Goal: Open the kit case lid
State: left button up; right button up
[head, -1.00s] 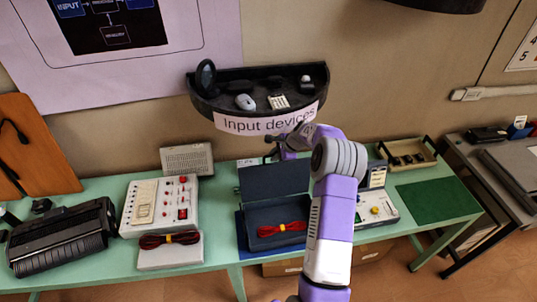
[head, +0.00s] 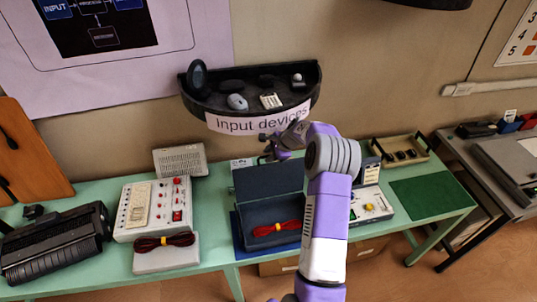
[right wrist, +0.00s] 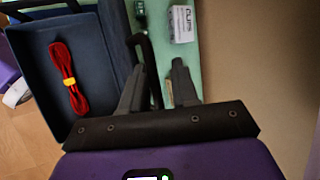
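The kit case (head: 258,243) is a dark blue box on the green table, with its lid (head: 270,182) standing raised at the back. A red cable bundle with a yellow band (head: 276,228) lies inside. The open case (right wrist: 40,75) and the cable (right wrist: 68,75) also show in the right wrist view. My right gripper (head: 285,138) is above and behind the raised lid. In the right wrist view its two fingers (right wrist: 158,88) are apart, beside the dark upright edge of the lid (right wrist: 115,35). I cannot tell whether they touch it. My left gripper is out of view.
A shelf labelled "Input devices" (head: 250,118) hangs on the wall just above the right gripper. A white control panel (head: 152,210) stands left of the case and a smaller panel (head: 370,204) right. A bare green mat (head: 430,198) lies farther right.

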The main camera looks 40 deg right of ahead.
jog(key=v, duration=0.7)
jog(key=shift+b, duration=0.3)
jog(key=shift+w, duration=0.1)
jog(key=shift+d, duration=0.1)
